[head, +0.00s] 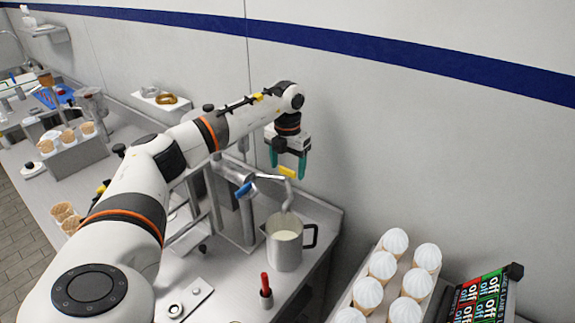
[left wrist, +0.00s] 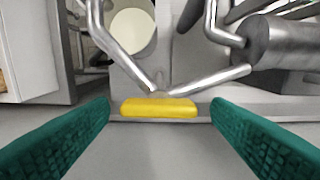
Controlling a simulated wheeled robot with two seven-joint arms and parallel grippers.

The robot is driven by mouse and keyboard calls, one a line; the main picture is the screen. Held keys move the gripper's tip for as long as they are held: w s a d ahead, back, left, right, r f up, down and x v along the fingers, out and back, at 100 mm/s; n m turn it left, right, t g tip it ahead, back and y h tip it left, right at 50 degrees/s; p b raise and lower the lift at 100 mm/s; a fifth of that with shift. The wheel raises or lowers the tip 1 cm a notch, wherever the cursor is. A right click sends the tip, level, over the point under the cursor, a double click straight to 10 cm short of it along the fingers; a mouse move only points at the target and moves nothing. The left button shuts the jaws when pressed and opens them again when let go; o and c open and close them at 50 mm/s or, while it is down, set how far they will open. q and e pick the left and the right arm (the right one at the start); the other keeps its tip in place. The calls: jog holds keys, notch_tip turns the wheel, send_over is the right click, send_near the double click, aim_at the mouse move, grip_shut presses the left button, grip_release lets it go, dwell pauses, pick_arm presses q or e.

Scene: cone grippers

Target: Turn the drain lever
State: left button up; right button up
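A lever with a yellow grip (head: 287,172) sits on the steel pipework of the dispenser, near the wall. It also shows in the left wrist view (left wrist: 158,107), joined to bent metal rods. My left gripper (head: 288,168) is open around the yellow grip; in the left wrist view its green fingers (left wrist: 160,102) stand on either side with gaps, not visibly touching it. A second handle with a blue grip (head: 243,190) lies to the left. Which one is the drain lever, I cannot tell. My right gripper is not in view.
A metal pitcher (head: 284,248) with pale liquid stands under the curved spout (head: 288,196). A red-handled tool (head: 265,287) stands in front. A tray of white-topped cones (head: 383,265) is at the right. The wall (head: 420,140) is close behind the gripper.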

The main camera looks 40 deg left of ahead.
aim_at(288, 169)
pick_arm(q)
jog(key=shift+f, duration=0.1)
jog(key=shift+r+b, duration=0.35)
jog(key=shift+r, duration=0.2)
notch_tip(288, 169, up, 11)
jog(key=b, duration=0.2)
dwell(0.3)
